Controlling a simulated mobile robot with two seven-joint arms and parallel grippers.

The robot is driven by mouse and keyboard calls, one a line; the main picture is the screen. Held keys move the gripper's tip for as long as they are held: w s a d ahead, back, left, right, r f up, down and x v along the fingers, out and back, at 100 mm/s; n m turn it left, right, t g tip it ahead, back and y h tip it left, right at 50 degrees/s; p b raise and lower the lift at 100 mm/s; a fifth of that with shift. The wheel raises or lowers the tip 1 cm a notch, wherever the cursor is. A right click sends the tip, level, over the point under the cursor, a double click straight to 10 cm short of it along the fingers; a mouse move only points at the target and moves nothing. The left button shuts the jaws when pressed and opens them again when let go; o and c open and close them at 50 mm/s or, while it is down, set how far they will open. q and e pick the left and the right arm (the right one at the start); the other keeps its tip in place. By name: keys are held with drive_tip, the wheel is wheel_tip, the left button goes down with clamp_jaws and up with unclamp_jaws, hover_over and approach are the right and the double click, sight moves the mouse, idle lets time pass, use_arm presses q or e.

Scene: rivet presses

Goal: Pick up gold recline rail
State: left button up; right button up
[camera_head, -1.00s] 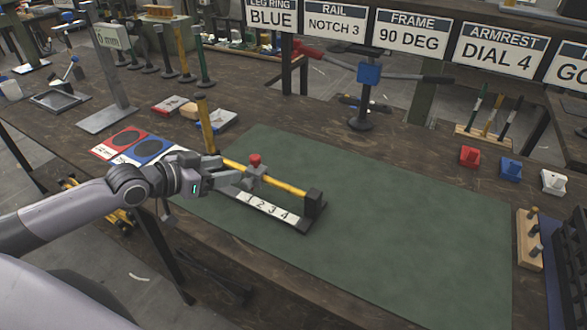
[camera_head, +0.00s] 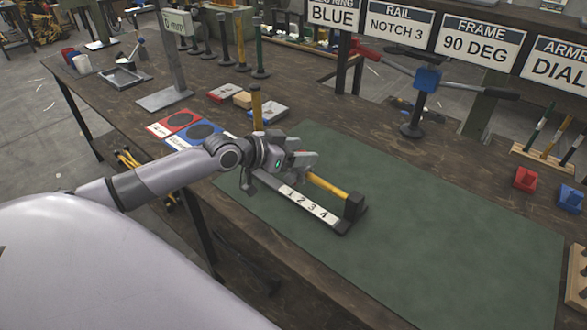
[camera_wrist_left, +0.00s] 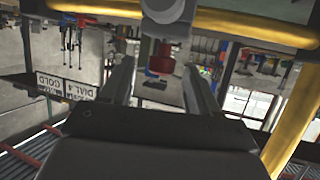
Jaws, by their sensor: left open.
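The gold recline rail (camera_head: 325,185) lies along a dark fixture with a white strip numbered 1 to 4 (camera_head: 300,201) on the green mat. A yellow upright (camera_head: 257,108) rises at its left end. My left gripper (camera_head: 298,162) is over the rail's middle and hides part of it. In the left wrist view the rail (camera_wrist_left: 235,25) crosses the top, and a yellow bar also curves down the right side. The open left fingers (camera_wrist_left: 158,68) have a red knob (camera_wrist_left: 160,60) between them in the picture; I cannot tell if they touch it. My right gripper is out of view.
The green mat (camera_head: 420,220) is clear to the right. Red and blue mats (camera_head: 183,120) and small trays (camera_head: 268,111) lie behind the arm. A stand with a blue block (camera_head: 427,79) is at the back. Red and blue blocks (camera_head: 524,179) sit at right.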

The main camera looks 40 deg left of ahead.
use_arm(q)
drive_tip(key=shift+w+d+f, duration=0.25)
drive_tip(key=shift+w, duration=0.2)
drive_tip(key=shift+c, duration=0.3)
clamp_jaws()
idle(0.9)
